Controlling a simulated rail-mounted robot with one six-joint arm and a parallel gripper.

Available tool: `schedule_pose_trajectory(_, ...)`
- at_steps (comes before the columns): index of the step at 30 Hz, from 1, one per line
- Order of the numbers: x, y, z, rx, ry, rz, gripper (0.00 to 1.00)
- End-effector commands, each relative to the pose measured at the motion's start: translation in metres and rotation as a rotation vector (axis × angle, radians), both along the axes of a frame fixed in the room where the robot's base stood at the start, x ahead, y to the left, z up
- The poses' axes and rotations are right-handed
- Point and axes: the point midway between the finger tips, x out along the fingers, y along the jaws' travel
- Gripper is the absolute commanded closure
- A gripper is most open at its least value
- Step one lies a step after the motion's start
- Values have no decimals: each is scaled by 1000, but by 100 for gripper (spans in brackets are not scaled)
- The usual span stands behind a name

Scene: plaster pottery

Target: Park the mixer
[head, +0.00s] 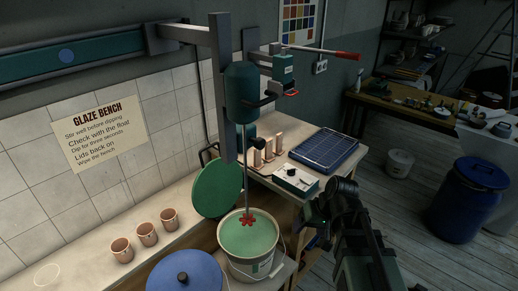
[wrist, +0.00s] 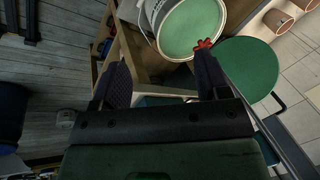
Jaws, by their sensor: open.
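The mixer (head: 241,92) is a dark green motor on a grey wall bracket, with a thin shaft hanging down to a red propeller (head: 248,219). The propeller shows over the pale green glaze in the white bucket (head: 268,267); I cannot tell whether it touches the surface. A lever (head: 312,50) with a red grip juts right from the bracket. In the wrist view, the propeller (wrist: 204,44) appears by the bucket (wrist: 160,12), behind the right finger's tip. My gripper (wrist: 162,78) is open and empty. In the head view my arm stands right of the bucket, apart from it.
A green lid (head: 217,189) leans behind the bucket, and a blue-lidded tub (head: 186,272) stands in front. Terracotta cups (head: 146,233) line the bench at left. A small white control box (head: 295,180) and a blue rack (head: 325,150) lie right of the mixer.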

Motion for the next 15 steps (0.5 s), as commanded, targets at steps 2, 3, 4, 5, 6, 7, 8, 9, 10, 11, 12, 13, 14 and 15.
schedule_pose_trajectory(2, 46, 35, -9, 211, -167, 124, 31)
schedule_pose_trajectory(3, 67, 52, -1, 318, -284, 187, 31)
schedule_pose_trajectory(4, 84, 64, 9, 396, -386, 230, 31)
schedule_pose_trajectory(5, 101, 73, 20, 465, -499, 267, 31)
schedule_pose_trajectory(6, 122, 82, 39, 542, -661, 302, 31)
schedule_pose_trajectory(7, 137, 86, 55, 583, -786, 318, 31)
schedule_pose_trajectory(8, 151, 87, 72, 608, -909, 325, 31)
schedule_pose_trajectory(9, 164, 86, 92, 616, -1052, 326, 31)
schedule_pose_trajectory(10, 171, 84, 103, 606, -1139, 326, 31)
schedule_pose_trajectory(11, 175, 82, 111, 590, -1210, 325, 31)
schedule_pose_trajectory(12, 178, 80, 117, 558, -1280, 333, 31)
schedule_pose_trajectory(13, 179, 78, 119, 533, -1317, 343, 31)
schedule_pose_trajectory(14, 180, 77, 119, 507, -1341, 357, 31)
schedule_pose_trajectory(15, 180, 77, 119, 483, -1361, 375, 31)
